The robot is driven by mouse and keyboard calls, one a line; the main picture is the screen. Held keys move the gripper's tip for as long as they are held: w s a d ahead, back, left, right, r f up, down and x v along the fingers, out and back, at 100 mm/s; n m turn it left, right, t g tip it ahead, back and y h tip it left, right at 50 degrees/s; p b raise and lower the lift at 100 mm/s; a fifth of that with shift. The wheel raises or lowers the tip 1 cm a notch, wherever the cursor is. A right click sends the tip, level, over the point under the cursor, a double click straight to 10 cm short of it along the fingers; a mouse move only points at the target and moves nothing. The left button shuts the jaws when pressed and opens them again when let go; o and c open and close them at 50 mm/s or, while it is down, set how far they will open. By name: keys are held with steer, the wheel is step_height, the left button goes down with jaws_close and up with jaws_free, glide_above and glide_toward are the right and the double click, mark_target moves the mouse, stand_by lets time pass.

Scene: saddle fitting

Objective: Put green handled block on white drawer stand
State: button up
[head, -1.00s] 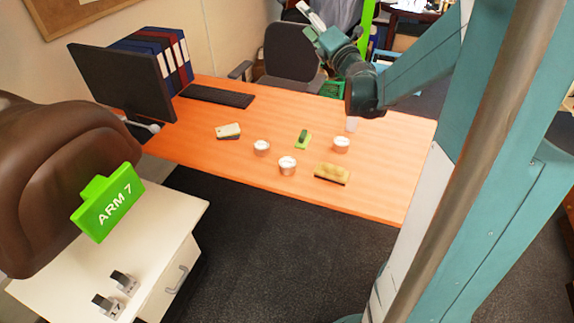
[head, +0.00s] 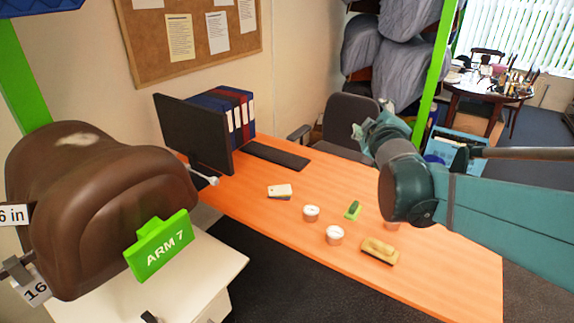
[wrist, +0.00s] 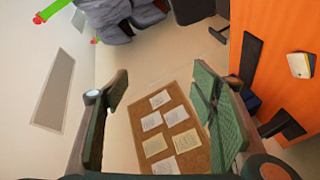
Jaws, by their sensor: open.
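The green handled block (head: 353,210) is small, with a darker green handle on top, and lies on the orange desk among white tubs. The white drawer stand (head: 215,270) is at the lower left, below a brown saddle; its lower part is cut off by the frame. My gripper (head: 368,130) is raised beyond the desk's far side, apart from the block and far from the stand. In the wrist view its two fingers (wrist: 160,95) are spread with nothing between them. Neither the green block nor the stand shows in the wrist view.
A monitor (head: 195,132) and keyboard (head: 275,155) stand behind.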

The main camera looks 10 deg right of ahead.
steer(key=s+a+f+m+g+y, duration=0.2)
steer(key=s+a+f+m+g, duration=0.2)
steer(key=s+a+f, duration=0.6)
steer(key=s+a+f+m+g+y, duration=0.3)
steer(key=s+a+f, duration=0.7)
steer(key=s, duration=0.8)
steer(key=shift+s+a+m+g+y, duration=0.2)
steer(key=shift+m+g+y, duration=0.1)
steer(key=shift+m+g, duration=0.35)
steer(key=shift+o, duration=0.5)
steer(key=shift+w+f, duration=0.1)
steer(key=shift+w, duration=0.05)
